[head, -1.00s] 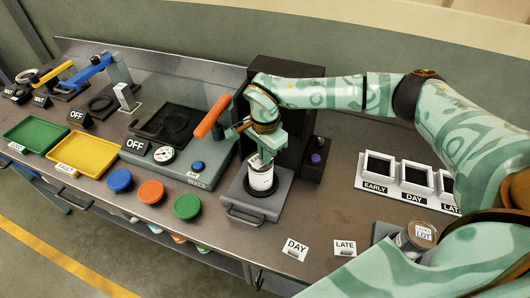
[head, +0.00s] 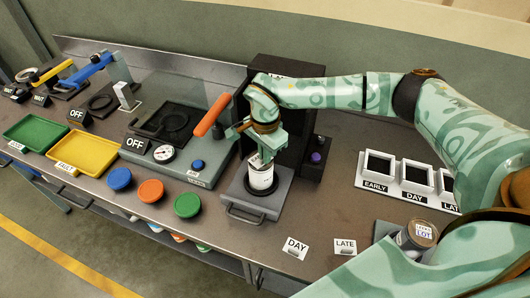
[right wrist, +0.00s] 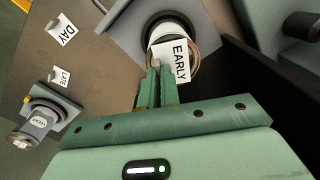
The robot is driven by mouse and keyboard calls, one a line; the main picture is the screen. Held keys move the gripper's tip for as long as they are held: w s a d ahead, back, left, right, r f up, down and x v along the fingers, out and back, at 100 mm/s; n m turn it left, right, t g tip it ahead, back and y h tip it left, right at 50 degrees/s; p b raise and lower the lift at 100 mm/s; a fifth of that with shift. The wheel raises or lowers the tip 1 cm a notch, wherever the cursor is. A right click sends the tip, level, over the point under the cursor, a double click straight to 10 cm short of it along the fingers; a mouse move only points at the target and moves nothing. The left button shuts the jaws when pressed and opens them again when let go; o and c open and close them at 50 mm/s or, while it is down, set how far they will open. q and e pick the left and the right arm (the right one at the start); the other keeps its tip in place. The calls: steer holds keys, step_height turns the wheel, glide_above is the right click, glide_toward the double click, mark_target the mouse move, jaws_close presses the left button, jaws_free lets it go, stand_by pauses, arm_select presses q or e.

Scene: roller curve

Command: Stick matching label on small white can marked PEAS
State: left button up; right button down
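A small white can (head: 261,178) stands upright in a black ring on the grey sliding plate (head: 244,211) of a black machine; its marking cannot be read. My right gripper (head: 259,155) is over the can. In the right wrist view the fingers (right wrist: 157,75) are shut on a white label reading EARLY (right wrist: 181,62), which lies across the can (right wrist: 172,30) and hides part of it. I cannot tell if label and can touch. A DAY label (head: 295,248) and a LATE label (head: 345,247) stand near the table's front edge. My left gripper is out of view.
A white rack (head: 398,189) with EARLY, DAY and LATE bays is at the right. The black machine housing (head: 283,90) rises behind the plate. Blue, orange and green round lids (head: 151,191) lie to the left.

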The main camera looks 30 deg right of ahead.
steer(key=c, duration=1)
jaws_free()
step_height(320, 180, up, 9)
steer(key=p, duration=0.8)
stand_by(0.5)
